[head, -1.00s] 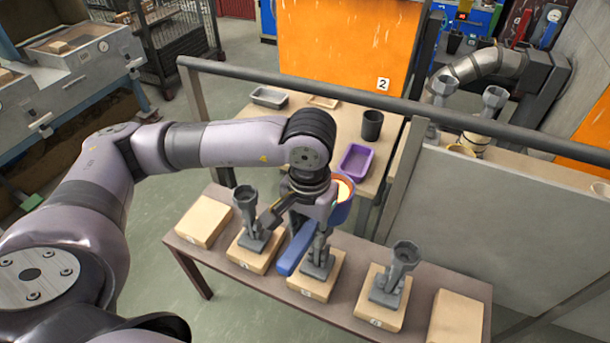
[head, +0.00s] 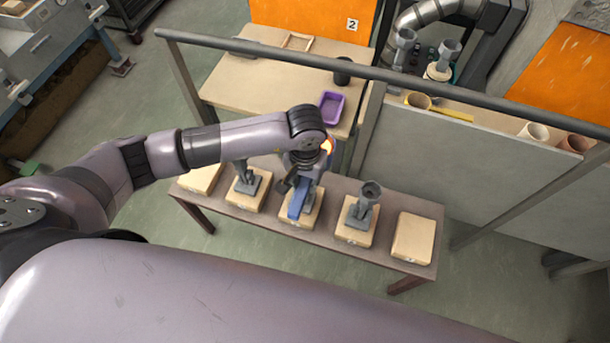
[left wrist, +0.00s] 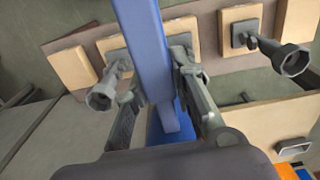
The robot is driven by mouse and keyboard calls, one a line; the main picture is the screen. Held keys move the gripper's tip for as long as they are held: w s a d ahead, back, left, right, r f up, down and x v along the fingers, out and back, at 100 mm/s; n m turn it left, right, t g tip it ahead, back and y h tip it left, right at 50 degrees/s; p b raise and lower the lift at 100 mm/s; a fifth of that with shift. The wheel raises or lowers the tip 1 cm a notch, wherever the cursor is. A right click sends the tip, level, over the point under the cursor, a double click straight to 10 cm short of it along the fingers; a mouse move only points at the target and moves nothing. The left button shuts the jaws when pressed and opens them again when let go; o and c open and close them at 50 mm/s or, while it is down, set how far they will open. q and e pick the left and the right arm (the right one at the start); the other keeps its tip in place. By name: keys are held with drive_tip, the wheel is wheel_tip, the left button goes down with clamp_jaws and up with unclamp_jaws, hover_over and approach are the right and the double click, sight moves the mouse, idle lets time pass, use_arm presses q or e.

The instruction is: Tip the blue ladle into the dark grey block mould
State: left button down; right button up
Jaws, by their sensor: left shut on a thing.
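My left gripper (head: 299,183) is shut on the handle of the blue ladle (head: 296,206), above the middle of the bench. In the left wrist view the blue handle (left wrist: 149,45) runs between the fingers. The ladle's bowl is mostly hidden behind my wrist; a bright orange glow shows at its far side. Grey moulds with funnel tops stand on pale blocks: a left one (head: 246,178), a right one (head: 361,208), and a middle one largely hidden below the gripper. I cannot tell which is the dark grey block mould. My right gripper is out of view.
The narrow bench (head: 387,252) also carries a bare pale block (head: 414,238) at its right end. A long grey rail (head: 310,64) crosses behind the bench. Beyond it a table (head: 240,91) holds a purple tray (head: 332,107) and a dark cup (head: 343,72).

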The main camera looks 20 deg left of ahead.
use_arm(q)
drive_tip(key=shift+f+b, duration=0.3)
drive_tip(key=shift+f, duration=0.35)
drive_tip(key=f+h+b, duration=0.1)
drive_tip(key=b, duration=0.1)
drive_tip(key=f+h+b, duration=0.1)
drive_tip(key=h+b, duration=0.1)
drive_tip(key=f+h+b, duration=0.1)
drive_tip(key=b, duration=0.1)
drive_tip(key=shift+d, duration=0.3)
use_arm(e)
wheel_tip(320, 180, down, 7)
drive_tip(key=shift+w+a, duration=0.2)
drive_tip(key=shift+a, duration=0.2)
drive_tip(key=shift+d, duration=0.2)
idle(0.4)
use_arm(q)
drive_tip(key=shift+h+b, duration=0.3)
drive_tip(key=shift+b, duration=0.05)
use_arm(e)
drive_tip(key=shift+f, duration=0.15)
